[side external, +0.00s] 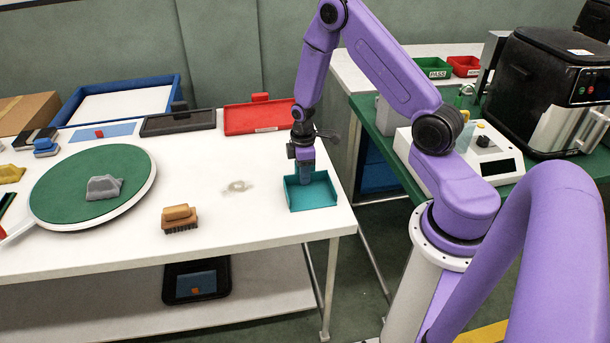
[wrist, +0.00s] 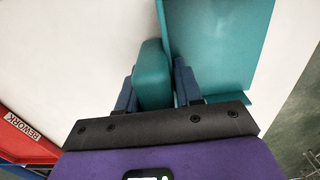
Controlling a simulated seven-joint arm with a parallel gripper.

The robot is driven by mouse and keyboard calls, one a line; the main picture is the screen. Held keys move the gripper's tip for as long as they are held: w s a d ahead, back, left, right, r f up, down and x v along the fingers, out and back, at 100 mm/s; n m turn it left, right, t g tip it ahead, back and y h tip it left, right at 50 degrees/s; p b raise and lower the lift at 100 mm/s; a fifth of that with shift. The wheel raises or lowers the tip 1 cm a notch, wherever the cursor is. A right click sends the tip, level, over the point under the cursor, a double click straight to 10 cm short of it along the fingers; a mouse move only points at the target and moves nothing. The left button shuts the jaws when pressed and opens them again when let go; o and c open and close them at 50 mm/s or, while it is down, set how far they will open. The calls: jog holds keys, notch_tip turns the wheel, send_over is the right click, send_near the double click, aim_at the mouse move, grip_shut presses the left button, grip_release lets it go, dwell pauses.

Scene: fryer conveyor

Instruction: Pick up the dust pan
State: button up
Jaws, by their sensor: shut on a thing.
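The teal dust pan (side external: 318,194) lies on the white table near its right edge. My gripper (side external: 304,180) comes down from above at the back of the pan. In the wrist view the dust pan (wrist: 222,38) fills the upper right, and its thick teal handle (wrist: 152,78) sits between the two blue fingers of my gripper (wrist: 155,85). The fingers are shut on the handle. The pan appears to rest on or very close to the table; I cannot tell if there is a gap.
A brush (side external: 178,218) and a pale smudge (side external: 237,187) are on the table left of the pan. A red tray (side external: 262,118) is behind it. A round green board (side external: 70,178) holds a grey lump (side external: 104,187). The floor drops away past the table's right edge.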

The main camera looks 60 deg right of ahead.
aim_at(314, 189)
jog(key=shift+r, duration=0.1)
jog(key=shift+r, duration=0.55)
notch_tip(314, 189, up, 2)
jog(key=shift+r, duration=0.1)
jog(key=s+a+r, duration=0.4)
jog(key=s+r, duration=0.5)
jog(key=s, duration=0.4)
jog(key=shift+r, duration=0.2)
jog(key=shift+a, duration=0.15)
